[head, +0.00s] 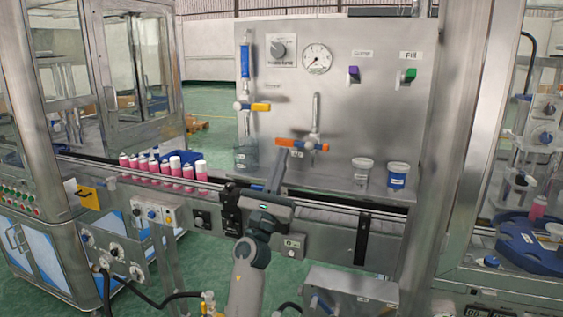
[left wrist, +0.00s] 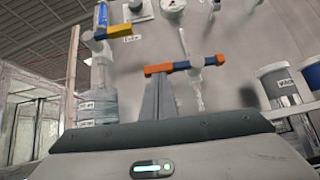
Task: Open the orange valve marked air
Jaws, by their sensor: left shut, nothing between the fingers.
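My right gripper is not in view.
A yellow-orange handle (head: 260,107) sits on the pipe to the left. Purple (head: 353,74) and green (head: 408,75) knobs, a gauge (head: 317,58) and two jars (head: 362,174) are on the panel. Pink cans (head: 163,170) stand on the conveyor at left.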

